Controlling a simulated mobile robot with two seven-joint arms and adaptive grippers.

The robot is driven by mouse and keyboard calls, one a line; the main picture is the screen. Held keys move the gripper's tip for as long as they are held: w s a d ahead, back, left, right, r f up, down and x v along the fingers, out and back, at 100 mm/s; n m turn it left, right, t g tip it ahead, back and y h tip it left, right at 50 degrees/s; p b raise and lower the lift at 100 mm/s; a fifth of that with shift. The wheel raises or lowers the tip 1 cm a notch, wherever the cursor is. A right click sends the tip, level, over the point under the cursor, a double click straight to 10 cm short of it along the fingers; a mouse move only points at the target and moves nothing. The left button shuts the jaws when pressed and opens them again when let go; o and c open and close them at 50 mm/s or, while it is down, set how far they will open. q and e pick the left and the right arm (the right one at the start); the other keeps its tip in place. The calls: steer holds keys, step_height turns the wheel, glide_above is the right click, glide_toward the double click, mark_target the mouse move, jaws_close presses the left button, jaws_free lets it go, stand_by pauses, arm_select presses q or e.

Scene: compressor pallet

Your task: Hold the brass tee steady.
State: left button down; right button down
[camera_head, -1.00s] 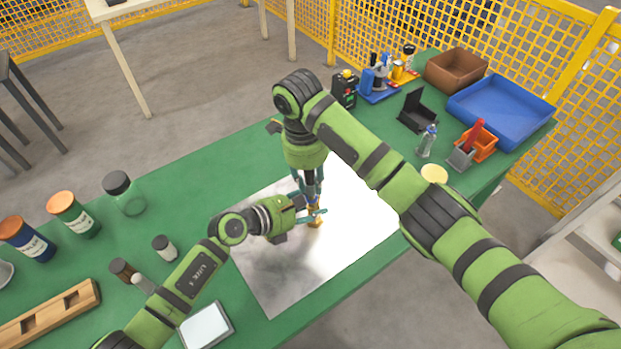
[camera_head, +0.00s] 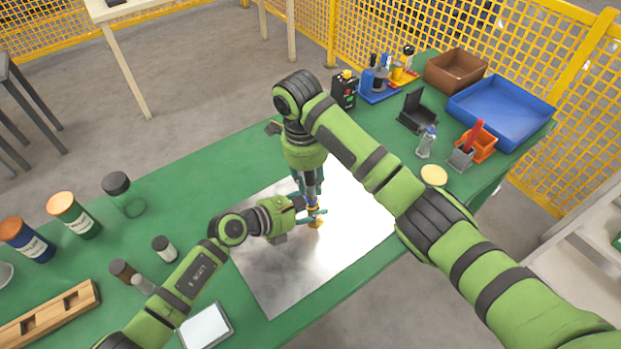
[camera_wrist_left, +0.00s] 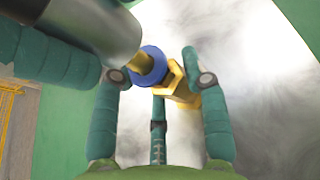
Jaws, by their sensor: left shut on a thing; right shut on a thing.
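The brass tee (camera_wrist_left: 178,84) sits between the two teal fingers of my left gripper (camera_wrist_left: 158,80) in the left wrist view. It also shows in the head view as a small golden piece (camera_head: 316,223) low over the bright metal sheet (camera_head: 275,275). My left gripper (camera_head: 313,216) reaches it from the left and is shut on it. My right gripper (camera_head: 311,193) points down from above, shut on a grey cylindrical piece (camera_wrist_left: 104,28). A blue ring (camera_wrist_left: 150,62) with a brass-coloured stem lies between that piece and the tee. Whether these touch is hard to tell.
Jars (camera_head: 72,213) and a wooden block (camera_head: 50,312) stand on the green table at left. A white-topped tray (camera_head: 206,327) lies at the front. A blue bin (camera_head: 500,108), brown box (camera_head: 455,70) and clear bottle (camera_head: 426,142) are at right. My right arm crosses over the sheet.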

steer(key=shift+f, duration=1.3)
steer(key=c, duration=0.9)
jaws_free()
